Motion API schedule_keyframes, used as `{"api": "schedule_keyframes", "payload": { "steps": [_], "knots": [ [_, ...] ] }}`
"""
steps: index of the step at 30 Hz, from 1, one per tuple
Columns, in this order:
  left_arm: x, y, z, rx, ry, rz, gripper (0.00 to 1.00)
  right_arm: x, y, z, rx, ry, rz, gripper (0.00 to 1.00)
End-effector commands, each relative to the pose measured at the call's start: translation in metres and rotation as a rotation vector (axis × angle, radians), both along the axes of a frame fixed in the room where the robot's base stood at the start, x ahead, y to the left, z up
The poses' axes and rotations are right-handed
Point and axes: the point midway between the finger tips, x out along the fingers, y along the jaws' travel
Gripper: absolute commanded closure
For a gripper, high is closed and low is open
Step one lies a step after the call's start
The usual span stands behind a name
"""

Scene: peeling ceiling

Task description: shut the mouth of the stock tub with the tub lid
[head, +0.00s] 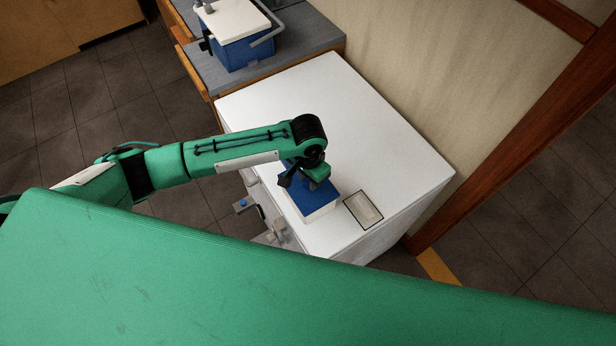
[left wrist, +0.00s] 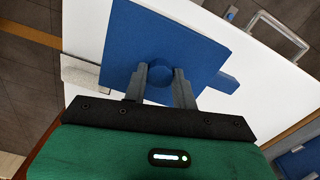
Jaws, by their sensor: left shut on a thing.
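The tub lid (head: 316,206) is a flat blue square. In the left wrist view it (left wrist: 130,38) has a round knob in the middle and a tab at its right edge. My left gripper (head: 316,182) points down over the lid and is shut on the knob, which also shows between the fingers in the left wrist view (left wrist: 160,74). My right gripper is out of view.
Metal latches (head: 275,232) stick out at the front. A blue cooler with a white lid (head: 245,50) stands on the grey counter behind. The chest's back half is clear.

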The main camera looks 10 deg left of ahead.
Motion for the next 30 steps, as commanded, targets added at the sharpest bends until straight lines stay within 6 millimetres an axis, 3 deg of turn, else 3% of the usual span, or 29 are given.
{"api": "schedule_keyframes", "payload": {
  "steps": [5,6,10,22,26,30],
  "knots": [
    [0.000,0.000,-0.005,0.000,0.000,0.001,1.00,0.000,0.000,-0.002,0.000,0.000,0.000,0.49],
    [0.000,0.000,-0.006,0.000,0.000,0.001,0.71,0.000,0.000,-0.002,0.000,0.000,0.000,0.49],
    [0.000,0.000,-0.005,0.000,0.000,0.000,0.47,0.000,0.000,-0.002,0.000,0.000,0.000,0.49],
    [0.001,-0.001,0.002,-0.002,-0.002,0.000,0.47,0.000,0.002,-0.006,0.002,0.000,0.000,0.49],
    [0.000,-0.001,0.022,-0.003,-0.004,-0.002,0.47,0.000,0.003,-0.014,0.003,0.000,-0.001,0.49],
    [0.001,0.000,0.055,-0.003,-0.005,-0.002,0.47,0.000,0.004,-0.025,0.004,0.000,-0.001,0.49]
  ]
}}
